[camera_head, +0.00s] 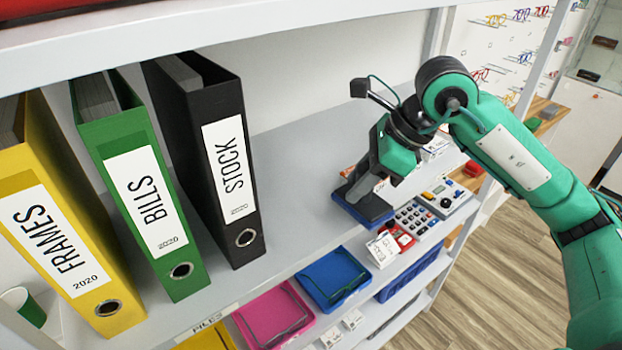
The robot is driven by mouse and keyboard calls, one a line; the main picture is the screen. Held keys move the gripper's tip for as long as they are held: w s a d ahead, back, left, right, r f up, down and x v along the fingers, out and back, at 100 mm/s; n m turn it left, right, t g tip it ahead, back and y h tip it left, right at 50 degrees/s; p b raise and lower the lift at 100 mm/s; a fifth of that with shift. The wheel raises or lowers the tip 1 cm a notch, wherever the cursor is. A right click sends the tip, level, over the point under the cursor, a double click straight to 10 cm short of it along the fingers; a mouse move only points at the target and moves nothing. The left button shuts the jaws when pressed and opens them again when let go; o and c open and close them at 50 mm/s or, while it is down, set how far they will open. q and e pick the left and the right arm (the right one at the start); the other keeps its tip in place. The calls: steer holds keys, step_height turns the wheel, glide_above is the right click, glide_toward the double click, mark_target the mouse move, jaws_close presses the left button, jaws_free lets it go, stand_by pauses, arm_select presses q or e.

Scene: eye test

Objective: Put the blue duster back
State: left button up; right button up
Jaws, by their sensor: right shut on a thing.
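The blue duster (364,211) appears as a dark blue block at the right part of the grey shelf. My right gripper (362,190) reaches down over it from the right and is shut on it. The fingers cover much of its top, and I cannot tell whether its underside touches the shelf. My left gripper is not in view.
Yellow (52,220), green (145,190) and black (212,160) binders stand at left. Blue (314,293) and pink (251,325) trays sit lower. Shelf between binders and duster is clear.

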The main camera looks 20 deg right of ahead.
steer(key=w+a+f+p, duration=0.1)
steer(key=a+p, duration=0.1)
steer(key=w+a+f+p, duration=0.1)
steer(key=a, duration=0.2)
steer(key=w+a+f+p, duration=0.1)
steer(key=a+p, duration=0.1)
steer(key=shift+w+a+p, duration=0.1)
steer(key=shift+a+p, duration=0.05)
steer(key=shift+p, duration=0.15)
steer(key=shift+f, duration=0.2)
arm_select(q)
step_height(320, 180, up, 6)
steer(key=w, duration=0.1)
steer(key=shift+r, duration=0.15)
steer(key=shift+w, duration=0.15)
arm_select(e)
steer(key=shift+f, duration=0.2)
steer(key=o, duration=0.9)
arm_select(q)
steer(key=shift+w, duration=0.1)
arm_select(e)
steer(key=shift+o, duration=0.2)
